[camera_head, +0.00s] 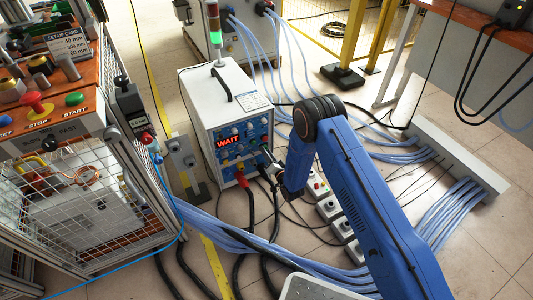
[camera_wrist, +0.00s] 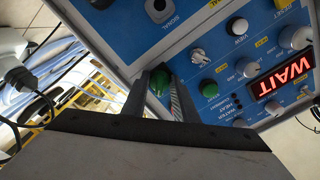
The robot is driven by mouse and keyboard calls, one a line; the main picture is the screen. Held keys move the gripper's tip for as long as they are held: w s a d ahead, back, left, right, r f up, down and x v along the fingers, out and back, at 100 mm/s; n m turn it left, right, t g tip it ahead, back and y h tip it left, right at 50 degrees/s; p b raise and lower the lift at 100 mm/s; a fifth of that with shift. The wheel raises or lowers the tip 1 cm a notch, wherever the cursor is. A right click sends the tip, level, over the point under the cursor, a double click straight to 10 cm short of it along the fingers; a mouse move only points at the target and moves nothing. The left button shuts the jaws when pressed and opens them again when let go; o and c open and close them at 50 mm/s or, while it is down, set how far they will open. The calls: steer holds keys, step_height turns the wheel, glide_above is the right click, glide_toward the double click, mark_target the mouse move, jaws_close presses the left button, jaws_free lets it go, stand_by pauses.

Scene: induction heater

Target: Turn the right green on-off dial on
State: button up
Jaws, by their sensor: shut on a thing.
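The white power unit (camera_head: 222,98) with a blue front panel (camera_wrist: 230,60) stands on the floor. Its red display (camera_wrist: 282,82) reads WAIT, upside down in the wrist view; it also shows in the head view (camera_head: 230,141). The right green dial (camera_wrist: 158,82) sits between the fingers of my gripper (camera_wrist: 158,88), at the left in the wrist view. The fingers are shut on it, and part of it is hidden. In the head view my gripper (camera_head: 268,166) is at the panel's right side.
White and grey knobs (camera_wrist: 238,26) sit close by on the panel. A caged workstation (camera_head: 80,210) stands at left.

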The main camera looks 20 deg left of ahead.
steer(key=o, duration=1)
steer(key=v, duration=1.7)
steer(key=shift+s, duration=0.2)
steer(key=shift+d, duration=0.15)
